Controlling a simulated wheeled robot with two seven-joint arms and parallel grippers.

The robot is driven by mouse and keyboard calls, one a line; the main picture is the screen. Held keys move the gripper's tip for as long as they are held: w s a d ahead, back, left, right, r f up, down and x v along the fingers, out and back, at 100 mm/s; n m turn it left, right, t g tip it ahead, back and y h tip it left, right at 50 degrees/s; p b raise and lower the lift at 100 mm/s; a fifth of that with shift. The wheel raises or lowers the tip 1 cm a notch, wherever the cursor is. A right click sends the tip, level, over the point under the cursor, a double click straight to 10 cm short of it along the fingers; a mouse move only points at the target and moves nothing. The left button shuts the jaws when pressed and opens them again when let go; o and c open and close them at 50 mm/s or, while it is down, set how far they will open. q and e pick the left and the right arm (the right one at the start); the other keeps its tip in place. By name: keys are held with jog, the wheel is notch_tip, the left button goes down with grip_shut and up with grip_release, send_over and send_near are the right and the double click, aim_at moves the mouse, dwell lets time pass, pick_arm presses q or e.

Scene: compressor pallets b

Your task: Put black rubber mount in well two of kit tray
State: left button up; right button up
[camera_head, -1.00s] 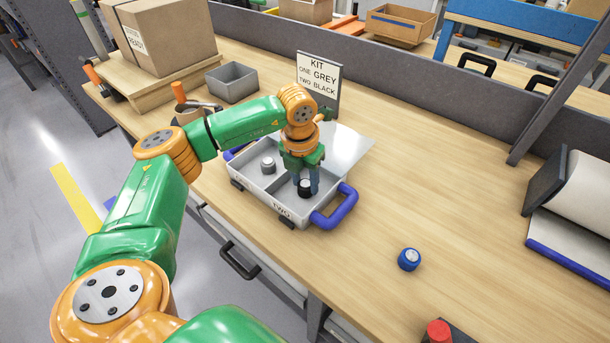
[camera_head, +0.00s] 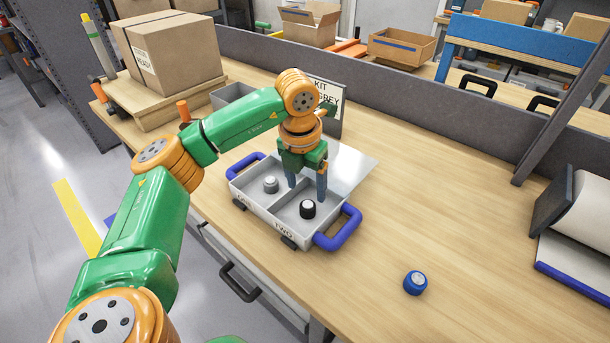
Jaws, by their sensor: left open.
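The kit tray (camera_head: 262,212) is a grey two-well tray with blue handles and a clear lid open at its back. The black rubber mount (camera_head: 307,210), with a pale top, stands upright in the well marked TWO. A grey mount (camera_head: 270,185) stands in the other well, marked ONE. My left gripper (camera_head: 307,190) points down over well two, open, its fingers just behind and above the black mount and apart from it. My right gripper is not in view.
A blue capped part (camera_head: 415,282) lies on the bench right of the tray. A kit sign (camera_head: 330,95) and a grey bin (camera_head: 228,94) stand behind, partly hidden by my arm. Cardboard boxes (camera_head: 170,50) stand at the back left. The bench right of the tray is mostly clear.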

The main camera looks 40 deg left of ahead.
aim_at(304, 210)
pick_arm(q)
notch_tip(304, 210, up, 6)
jog(key=shift+s+r, duration=0.2)
jog(key=shift+s, duration=0.2)
